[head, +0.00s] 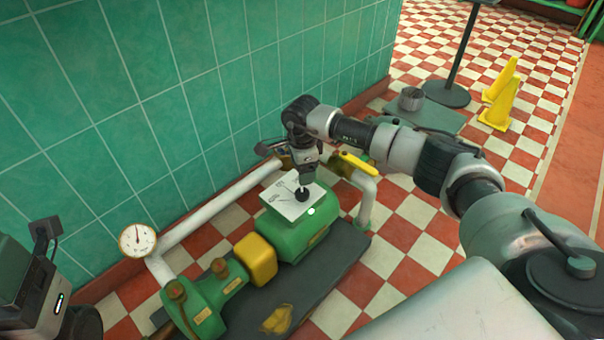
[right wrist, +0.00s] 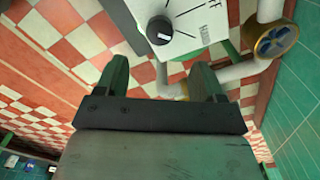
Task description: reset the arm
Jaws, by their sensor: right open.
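My right arm reaches in from the right in the head view. Its gripper (head: 306,178) hangs just above a white dial plate (head: 280,206) with a black knob (head: 301,195). In the right wrist view my right gripper (right wrist: 161,82) has its two fingers spread with nothing between them. The knob (right wrist: 159,31) and its white plate (right wrist: 203,22) lie beyond the fingertips, apart from them. My left gripper (head: 45,245) is only partly seen at the lower left of the head view; its jaw gap does not show clearly.
The plate sits on a green pump (head: 312,238) with a yellow coupling (head: 256,258). White pipe (head: 215,207), a gauge (head: 138,240) and a yellow lever (head: 357,163) surround it. A green tiled wall (head: 170,100) stands behind.

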